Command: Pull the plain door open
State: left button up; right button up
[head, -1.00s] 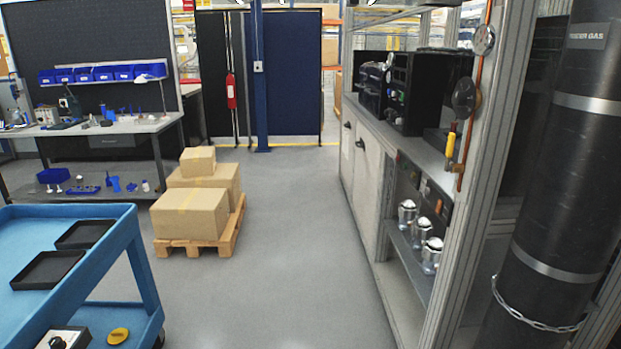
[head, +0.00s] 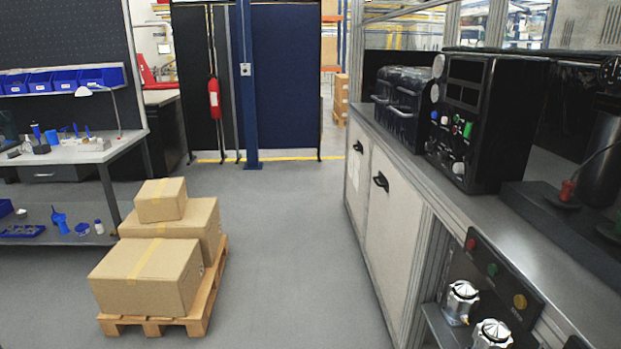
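Two pale cabinet doors sit side by side under the bench on the right. The nearer one is the plain door (head: 393,236), with a black handle (head: 381,181) near its upper left part. It looks closed, flush with the cabinet front. The farther door (head: 357,188) seems to carry a paper sheet, and it has its own black handle (head: 358,148). It looks closed too. Neither of my grippers is in view.
Boxes (head: 145,278) on a wooden pallet (head: 201,313) stand left of the aisle. The grey floor between pallet and cabinet is clear. A black control box (head: 484,120) and a black case (head: 398,105) stand on the bench. Metal housings (head: 461,297) sit on a lower shelf.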

aim_at(394, 215)
jog(key=i, duration=2.1)
jog(key=i+z, duration=0.45)
jog(key=i+j+z, duration=0.15)
jog(key=i+z, duration=0.35)
jog(key=i, duration=0.1)
